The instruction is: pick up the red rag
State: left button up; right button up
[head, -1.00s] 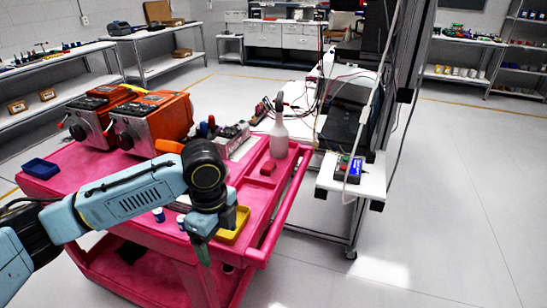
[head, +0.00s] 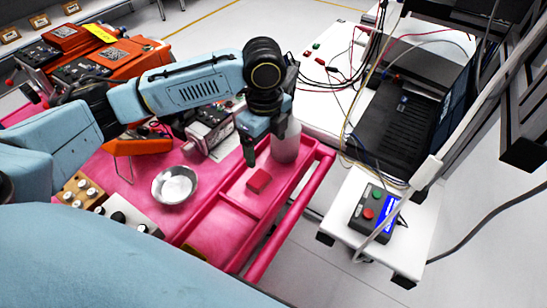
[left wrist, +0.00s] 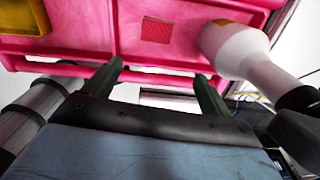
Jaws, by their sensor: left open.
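The red rag (head: 259,181) is a small, folded red block lying in a shallow compartment of the pink cart top, near the cart's right edge. It also shows in the left wrist view (left wrist: 158,30), at the top middle, as a textured red square. My left gripper (head: 263,150) is above the cart, just beyond the rag in the head view, fingers pointing down. In the left wrist view its two fingers (left wrist: 158,72) are spread apart with nothing between them, and the rag lies past their tips, apart from them. My right gripper is not in view.
A metal bowl (head: 175,185) and orange machines (head: 95,50) stand left.

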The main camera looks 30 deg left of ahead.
pick_arm(q)
jog(key=b, duration=0.1)
send_over(262, 180)
jog(key=d, duration=0.1)
notch_tip(262, 180, down, 7)
jog(key=shift+w, duration=0.15)
jog(key=shift+w+f, duration=0.1)
jog(key=shift+f, duration=0.3)
jog(key=shift+a+f+b, duration=0.15)
jog(key=shift+f+b, duration=0.15)
jog(key=shift+f, duration=0.2)
jog(key=f, duration=0.3)
jog(key=shift+s+a+f+b, duration=0.25)
jog(key=shift+a+f+b, duration=0.05)
jog(key=shift+f+b, duration=0.1)
jog(key=shift+f, duration=0.35)
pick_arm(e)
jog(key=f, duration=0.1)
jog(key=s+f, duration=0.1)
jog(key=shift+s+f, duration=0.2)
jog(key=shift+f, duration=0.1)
pick_arm(q)
jog(key=c, duration=1)
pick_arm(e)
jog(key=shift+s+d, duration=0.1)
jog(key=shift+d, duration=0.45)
pick_arm(q)
jog(key=shift+r, duration=0.1)
jog(key=shift+c, duration=0.2)
